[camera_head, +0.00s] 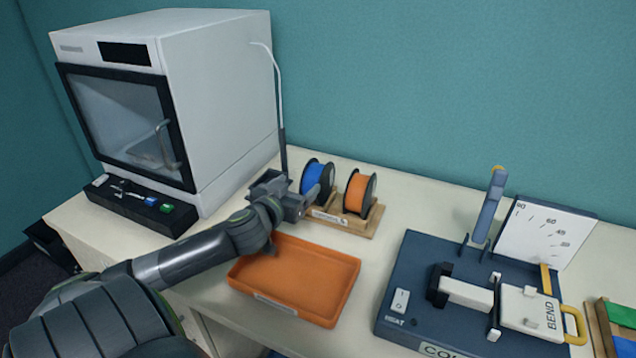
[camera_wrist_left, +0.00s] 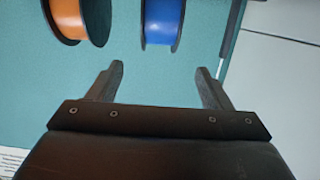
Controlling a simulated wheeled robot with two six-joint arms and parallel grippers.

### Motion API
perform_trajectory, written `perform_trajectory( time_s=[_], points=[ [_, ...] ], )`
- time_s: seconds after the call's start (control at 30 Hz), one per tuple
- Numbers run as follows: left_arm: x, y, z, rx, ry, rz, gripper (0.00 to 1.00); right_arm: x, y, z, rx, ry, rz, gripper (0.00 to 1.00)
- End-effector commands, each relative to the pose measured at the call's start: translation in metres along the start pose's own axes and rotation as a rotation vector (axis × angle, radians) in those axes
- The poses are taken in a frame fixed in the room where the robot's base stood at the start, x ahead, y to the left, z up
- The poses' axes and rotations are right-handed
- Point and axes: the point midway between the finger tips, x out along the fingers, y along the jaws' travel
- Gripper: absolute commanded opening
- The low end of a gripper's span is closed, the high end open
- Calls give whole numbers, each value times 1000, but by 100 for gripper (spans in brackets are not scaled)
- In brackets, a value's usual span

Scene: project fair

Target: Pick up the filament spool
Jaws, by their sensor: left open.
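Two filament spools with black flanges stand upright on a wooden holder (camera_head: 345,226) behind the orange tray. The blue filament spool (camera_head: 314,174) is on the left and the orange filament spool (camera_head: 357,192) is on the right. My left gripper (camera_head: 298,190) is open and empty, just in front of and left of the blue spool. In the left wrist view, the blue spool (camera_wrist_left: 162,22) lies beyond the gap between the open fingers (camera_wrist_left: 160,70), apart from them. The orange spool (camera_wrist_left: 70,18) is at the upper left there. My right gripper is not in view.
An orange tray (camera_head: 312,282), empty where visible, lies below my left arm. A white 3D printer (camera_head: 225,90) stands at the left with a black tool strip (camera_head: 140,208) in front. A blue bending machine (camera_head: 410,275) is at the right. Bare tabletop (camera_head: 420,205) lies between.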

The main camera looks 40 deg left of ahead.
Motion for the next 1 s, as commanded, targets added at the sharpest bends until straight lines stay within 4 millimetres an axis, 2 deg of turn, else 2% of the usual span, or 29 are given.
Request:
perform_trajectory(
  time_s=[0.1, 0.3, 0.67, 1.0],
  points=[
    [23, 0, -1, -5, 1, -2, 73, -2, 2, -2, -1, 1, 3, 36],
    [54, 0, -1, -3, 0, -2, 73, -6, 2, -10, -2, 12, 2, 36],
    [75, 0, -1, -1, -1, -2, 73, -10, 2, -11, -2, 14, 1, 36],
    [114, 2, -1, -1, -2, -2, 73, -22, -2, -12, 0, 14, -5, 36]
  ],
)
